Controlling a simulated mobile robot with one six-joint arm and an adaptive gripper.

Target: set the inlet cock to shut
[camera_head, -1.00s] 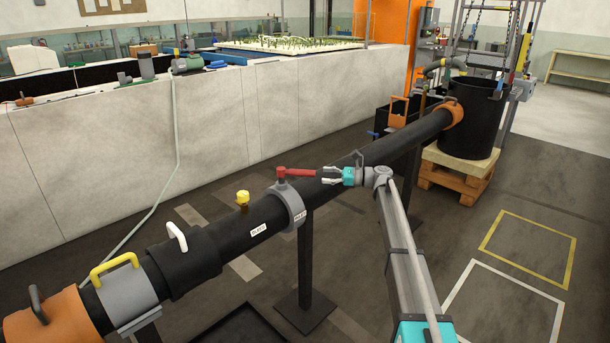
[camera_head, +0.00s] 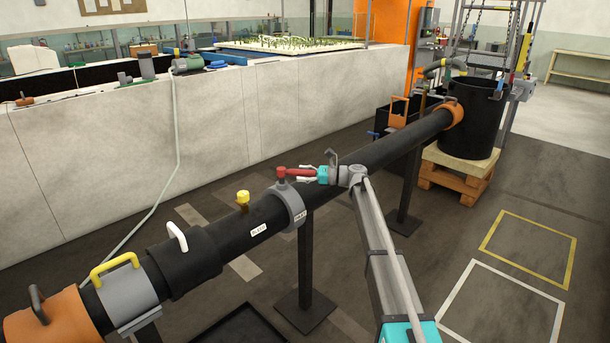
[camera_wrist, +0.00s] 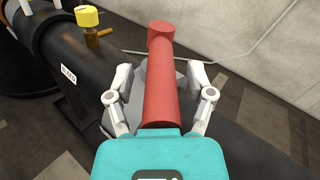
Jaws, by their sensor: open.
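The inlet cock's red lever (camera_head: 297,172) sits on top of a grey collar (camera_head: 290,203) around the black pipe. It points to the right in the head view, along the pipe. My gripper (camera_head: 307,173) is around the outer part of the lever, one finger on each side. In the wrist view the red lever (camera_wrist: 159,85) runs up the middle between the two open fingers (camera_wrist: 160,105), with a gap visible on both sides. Its outer end is hidden by the teal gripper body. A label (camera_head: 299,217) on the collar is too small to read surely.
A yellow-capped bleed cock (camera_head: 243,198) stands on the pipe to the left, beside a white label (camera_head: 259,229). A white handle (camera_head: 177,236) and yellow handle (camera_head: 115,263) are further left. The black bin (camera_head: 472,115) stands at the pipe's far end.

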